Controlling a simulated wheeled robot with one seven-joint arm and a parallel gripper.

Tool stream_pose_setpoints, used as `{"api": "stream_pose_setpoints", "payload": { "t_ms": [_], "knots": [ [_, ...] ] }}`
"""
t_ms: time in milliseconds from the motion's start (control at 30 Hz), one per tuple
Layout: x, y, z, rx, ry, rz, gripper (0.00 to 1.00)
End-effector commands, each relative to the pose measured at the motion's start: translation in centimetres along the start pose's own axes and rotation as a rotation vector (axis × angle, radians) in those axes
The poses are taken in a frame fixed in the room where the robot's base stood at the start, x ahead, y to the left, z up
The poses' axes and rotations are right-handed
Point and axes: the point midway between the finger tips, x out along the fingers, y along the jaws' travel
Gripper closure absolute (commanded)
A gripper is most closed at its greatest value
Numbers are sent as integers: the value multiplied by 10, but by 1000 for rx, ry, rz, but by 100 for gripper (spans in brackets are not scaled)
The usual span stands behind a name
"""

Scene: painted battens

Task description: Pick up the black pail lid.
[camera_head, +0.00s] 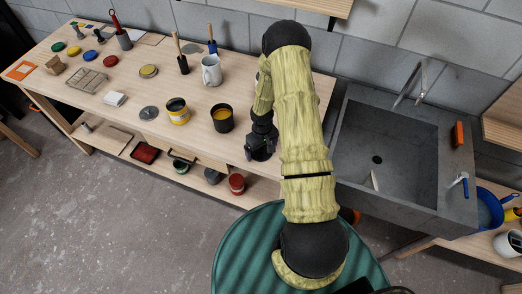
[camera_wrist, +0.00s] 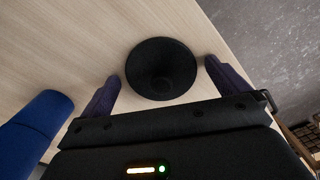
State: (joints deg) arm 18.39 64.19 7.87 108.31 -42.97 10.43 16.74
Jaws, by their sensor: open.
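A round black disc, which looks like the black pail lid (camera_wrist: 162,68), lies on the pale wood bench top (camera_wrist: 60,40) in the wrist view, close to the bench edge. My gripper (camera_wrist: 165,87) is open above the bench. One dark finger is on each side of the lid, with a visible gap on both sides. In the head view my gripper (camera_head: 262,150) is at the bench's right front part, and the lid cannot be told apart from it there.
A blue object (camera_wrist: 38,118) is left of my gripper in the wrist view. A black pail with yellow paint (camera_head: 222,118), a yellow-banded can (camera_head: 178,111) and a grey mug (camera_head: 211,71) stand left of my gripper. The stone sink (camera_head: 390,140) is to the right.

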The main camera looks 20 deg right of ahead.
Motion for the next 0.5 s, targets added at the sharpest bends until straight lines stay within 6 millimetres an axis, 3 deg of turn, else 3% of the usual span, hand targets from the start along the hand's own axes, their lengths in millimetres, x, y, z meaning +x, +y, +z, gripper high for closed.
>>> {"api": "stream_pose_setpoints", "payload": {
  "t_ms": [233,433,500],
  "knots": [
    [0,0,0,0,0,0,2],
    [0,0,0,0,0,0,40],
    [0,0,0,0,0,0,41]
  ]
}}
